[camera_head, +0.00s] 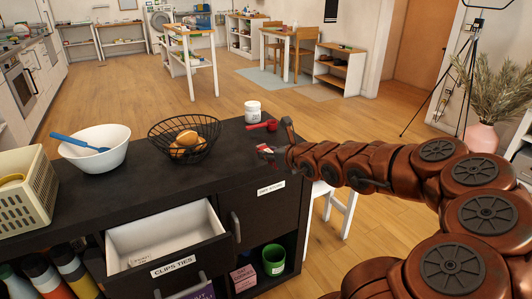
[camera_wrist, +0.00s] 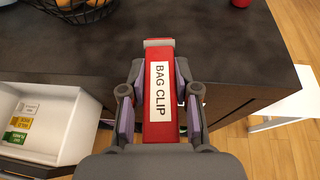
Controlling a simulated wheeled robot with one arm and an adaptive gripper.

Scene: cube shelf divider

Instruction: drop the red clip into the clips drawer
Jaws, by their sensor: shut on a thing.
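The red clip (camera_wrist: 160,128), labelled BAG CLIP, is between the fingers of my gripper (camera_wrist: 160,108) in the wrist view. In the head view my gripper (camera_head: 274,151) is above the right part of the dark counter, with a bit of the red clip (camera_head: 264,149) showing. The white-lined clips drawer (camera_head: 193,229), labelled CLIPS TIES, is pulled open below the counter front, left of my gripper. It also shows at the left of the wrist view (camera_wrist: 66,125), with small white, yellow and green tagged things inside.
On the counter (camera_head: 110,190) are a white bowl (camera_head: 96,158), a wire fruit basket (camera_head: 185,145), a white jar (camera_head: 252,112) and a red scoop (camera_head: 270,125). A shut drawer (camera_head: 270,202) is right of the open one. A beige crate (camera_head: 25,195) stands at the left.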

